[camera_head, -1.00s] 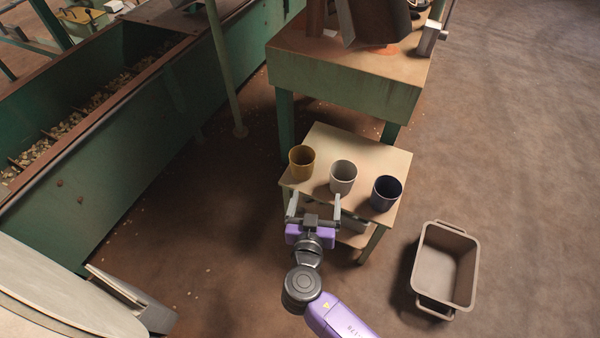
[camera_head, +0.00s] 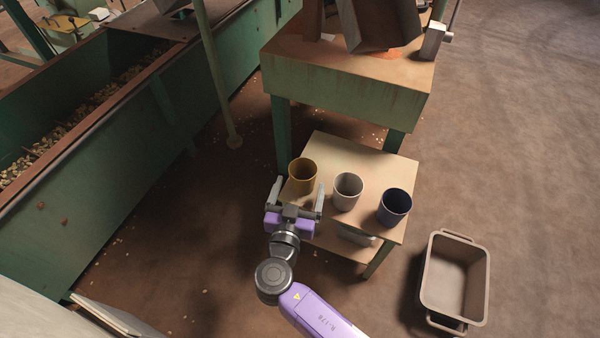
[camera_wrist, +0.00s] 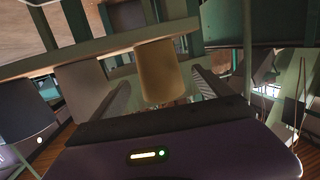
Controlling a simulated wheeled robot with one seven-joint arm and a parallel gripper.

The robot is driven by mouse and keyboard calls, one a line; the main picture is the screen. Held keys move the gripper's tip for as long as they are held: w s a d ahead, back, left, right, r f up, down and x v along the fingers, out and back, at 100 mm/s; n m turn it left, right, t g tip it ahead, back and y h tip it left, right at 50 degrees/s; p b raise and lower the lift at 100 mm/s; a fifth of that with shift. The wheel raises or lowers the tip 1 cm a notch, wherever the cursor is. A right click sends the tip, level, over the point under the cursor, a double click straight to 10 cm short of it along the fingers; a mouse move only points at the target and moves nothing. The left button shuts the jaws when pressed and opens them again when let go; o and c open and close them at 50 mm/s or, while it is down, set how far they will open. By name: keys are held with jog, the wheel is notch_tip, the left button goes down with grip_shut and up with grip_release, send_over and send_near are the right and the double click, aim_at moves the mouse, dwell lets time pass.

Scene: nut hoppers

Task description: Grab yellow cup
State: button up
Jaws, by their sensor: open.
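The yellow cup (camera_head: 303,174) stands upright at the left of a small wooden table (camera_head: 345,150), beside a white cup (camera_head: 347,190) and a dark blue cup (camera_head: 394,206). My gripper (camera_head: 297,192) is open at the table's near left edge, in front of the yellow cup. In the wrist view the yellow cup (camera_wrist: 159,72) appears between and beyond the two fingers of my gripper (camera_wrist: 160,88). Nothing is held. The wrist view is dark, and I cannot tell whether a finger touches the cup.
A grey-brown bin (camera_head: 455,275) sits on the floor at the right. A larger green-legged table (camera_head: 345,85) with machinery stands behind the small table. A long green hopper (camera_head: 150,120) with nuts runs along the left. Open floor lies at the right.

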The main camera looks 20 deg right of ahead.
aim_at(305, 168)
jog(key=b+x, duration=0.2)
jog(key=x, duration=0.5)
jog(key=shift+w+d, duration=0.15)
jog(key=shift+w, duration=0.1)
jog(key=shift+c, duration=0.2)
jog(key=c, duration=1.4)
